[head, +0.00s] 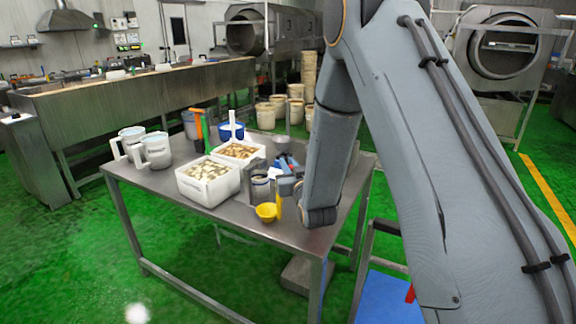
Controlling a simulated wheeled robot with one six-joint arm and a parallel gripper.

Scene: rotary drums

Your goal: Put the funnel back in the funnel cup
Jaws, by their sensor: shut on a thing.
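The yellow funnel (266,212) shows near the table's front right edge, its wide mouth facing up. My gripper (283,189) is just above and to the right of it and is shut on its yellow side piece. The exact grip is small and partly hidden by my wrist. I cannot tell whether the funnel touches the table. A grey metal cup (260,190), which looks like the funnel cup, stands just behind and left of the funnel. Its opening is hard to make out.
Two white bins (207,197) of cut food stand left of the cup on the steel table (190,210). White jugs (155,152), an orange-and-green tool (197,124) and a blue container (231,131) are farther back. The table's front left is clear.

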